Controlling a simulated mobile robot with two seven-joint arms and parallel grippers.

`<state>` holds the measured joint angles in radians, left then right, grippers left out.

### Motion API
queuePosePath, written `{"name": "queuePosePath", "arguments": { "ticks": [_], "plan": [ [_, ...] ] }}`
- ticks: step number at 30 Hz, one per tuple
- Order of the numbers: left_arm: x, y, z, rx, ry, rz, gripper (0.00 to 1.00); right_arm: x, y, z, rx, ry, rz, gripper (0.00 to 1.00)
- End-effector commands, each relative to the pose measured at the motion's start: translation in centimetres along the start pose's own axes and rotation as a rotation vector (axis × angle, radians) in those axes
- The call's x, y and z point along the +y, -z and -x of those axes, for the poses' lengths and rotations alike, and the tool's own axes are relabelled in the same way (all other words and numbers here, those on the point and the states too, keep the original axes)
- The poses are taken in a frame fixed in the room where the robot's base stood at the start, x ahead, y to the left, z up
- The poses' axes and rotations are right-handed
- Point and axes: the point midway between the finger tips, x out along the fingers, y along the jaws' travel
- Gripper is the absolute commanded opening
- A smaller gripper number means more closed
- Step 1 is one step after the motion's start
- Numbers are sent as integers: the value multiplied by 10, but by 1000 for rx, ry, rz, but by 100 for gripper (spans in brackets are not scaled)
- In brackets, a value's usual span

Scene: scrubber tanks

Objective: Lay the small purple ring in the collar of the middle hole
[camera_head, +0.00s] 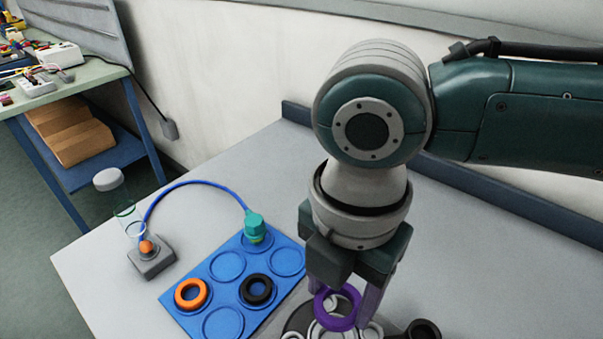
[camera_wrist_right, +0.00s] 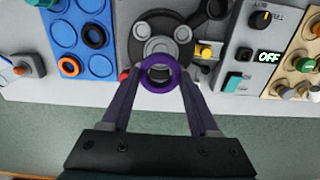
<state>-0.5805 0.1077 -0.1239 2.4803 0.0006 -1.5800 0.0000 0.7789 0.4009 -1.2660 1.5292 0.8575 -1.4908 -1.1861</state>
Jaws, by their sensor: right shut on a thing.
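My right gripper (camera_head: 343,302) is shut on the small purple ring (camera_head: 321,310), which sits between its two purple fingers. The ring also shows between the fingertips in the right wrist view (camera_wrist_right: 160,88). A dark round plate (camera_wrist_right: 131,45) with light grey collared holes lies beyond and below the ring. In the head view the gripper and ring cover much of this plate (camera_head: 298,318). In the wrist view the ring overlaps the plate's near edge. I cannot tell the height gap between ring and plate. My left gripper is not in view.
A blue tray (camera_head: 197,275) with round recesses holds an orange ring (camera_head: 179,297), a black ring (camera_head: 246,290) and a teal plug. A grey box with a blue cable stands left. The table's front is clear.

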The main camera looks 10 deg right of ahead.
Motion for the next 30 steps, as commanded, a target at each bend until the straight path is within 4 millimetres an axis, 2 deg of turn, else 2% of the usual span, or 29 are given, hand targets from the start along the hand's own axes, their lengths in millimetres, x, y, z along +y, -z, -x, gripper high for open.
{"name": "queuePosePath", "arguments": {
  "ticks": [1,5,11,23,30],
  "plan": [
    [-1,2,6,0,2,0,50,-1,1,5,1,0,3,0],
    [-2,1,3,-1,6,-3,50,-1,2,2,0,0,4,0],
    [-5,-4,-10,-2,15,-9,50,-1,2,-11,0,-1,4,0],
    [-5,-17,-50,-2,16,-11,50,-1,1,-48,-1,-1,5,0],
    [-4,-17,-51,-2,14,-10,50,-1,2,-56,0,0,4,0]
  ]
}}
